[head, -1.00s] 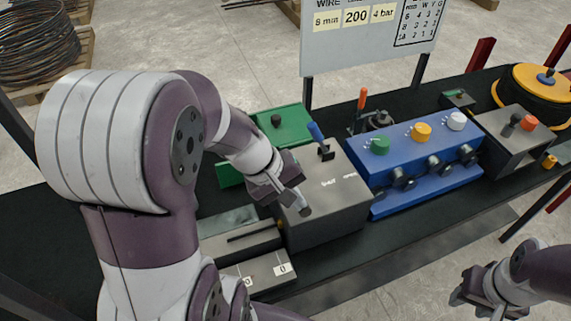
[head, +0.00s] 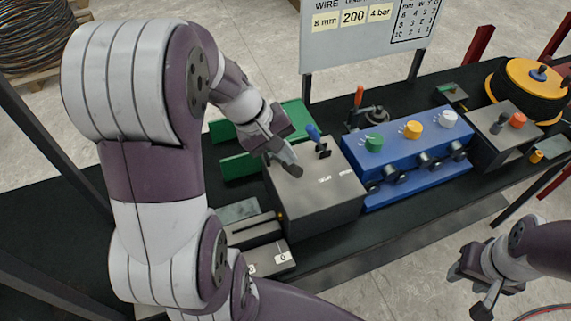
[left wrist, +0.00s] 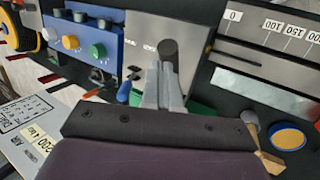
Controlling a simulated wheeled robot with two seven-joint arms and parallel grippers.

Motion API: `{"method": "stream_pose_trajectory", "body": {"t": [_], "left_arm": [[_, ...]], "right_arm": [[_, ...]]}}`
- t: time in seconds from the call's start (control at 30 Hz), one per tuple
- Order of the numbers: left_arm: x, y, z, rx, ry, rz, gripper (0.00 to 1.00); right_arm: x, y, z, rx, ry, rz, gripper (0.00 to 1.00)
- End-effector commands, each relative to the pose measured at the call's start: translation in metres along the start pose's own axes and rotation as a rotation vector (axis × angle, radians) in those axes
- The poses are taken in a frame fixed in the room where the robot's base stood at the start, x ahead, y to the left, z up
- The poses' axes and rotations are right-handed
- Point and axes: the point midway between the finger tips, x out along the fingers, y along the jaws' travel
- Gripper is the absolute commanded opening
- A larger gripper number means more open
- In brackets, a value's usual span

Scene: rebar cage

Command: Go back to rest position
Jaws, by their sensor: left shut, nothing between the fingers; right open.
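My left gripper (head: 287,160) is shut and empty above the far left part of the grey box (head: 318,205) with the blue-handled lever (head: 313,131). In the left wrist view its closed fingers (left wrist: 163,84) point toward the grey box (left wrist: 193,30), over a dark round knob (left wrist: 168,50). I cannot tell whether the fingertips touch anything. My right gripper (head: 470,275) hangs open at the lower right, in front of the bench and clear of it.
The black bench (head: 50,235) carries a blue panel (head: 408,150) with green, yellow and white knobs, a green block (head: 240,166), a yellow-topped reel (head: 530,80) and a length scale (head: 268,262). A sign board (head: 365,35) stands behind. A wire coil (head: 35,40) lies at the back left.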

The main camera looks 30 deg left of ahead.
Motion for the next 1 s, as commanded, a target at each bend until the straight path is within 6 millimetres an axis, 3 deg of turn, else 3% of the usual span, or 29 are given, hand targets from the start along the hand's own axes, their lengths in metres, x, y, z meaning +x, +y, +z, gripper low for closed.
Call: {"method": "stream_pose_trajectory", "body": {"t": [0.4,0.47,0.53,0.6,0.67,0.8,1.0], "left_arm": [[0.000,-0.001,-0.002,-0.005,0.012,-0.004,0.00],[0.002,-0.014,-0.006,0.010,0.043,-0.055,0.00],[0.011,-0.043,-0.003,0.095,0.080,-0.176,0.00],[0.033,-0.065,0.009,0.292,0.096,-0.311,0.00],[0.054,-0.073,0.022,0.507,0.093,-0.396,0.00],[0.082,-0.071,0.051,0.815,0.045,-0.457,0.00],[0.087,-0.062,0.060,0.867,0.027,-0.454,0.00]], "right_arm": [[0.000,0.000,0.000,0.000,0.000,0.000,0.43],[0.000,0.000,0.000,0.000,0.000,0.000,0.43],[0.005,0.000,0.000,0.000,0.000,0.000,0.43],[0.019,0.000,0.002,0.000,0.000,0.000,0.43],[0.032,0.000,0.004,0.000,0.000,0.000,0.43],[0.046,0.000,0.006,0.000,0.000,0.000,0.43],[0.045,0.000,0.005,0.000,0.000,0.000,0.43]]}}
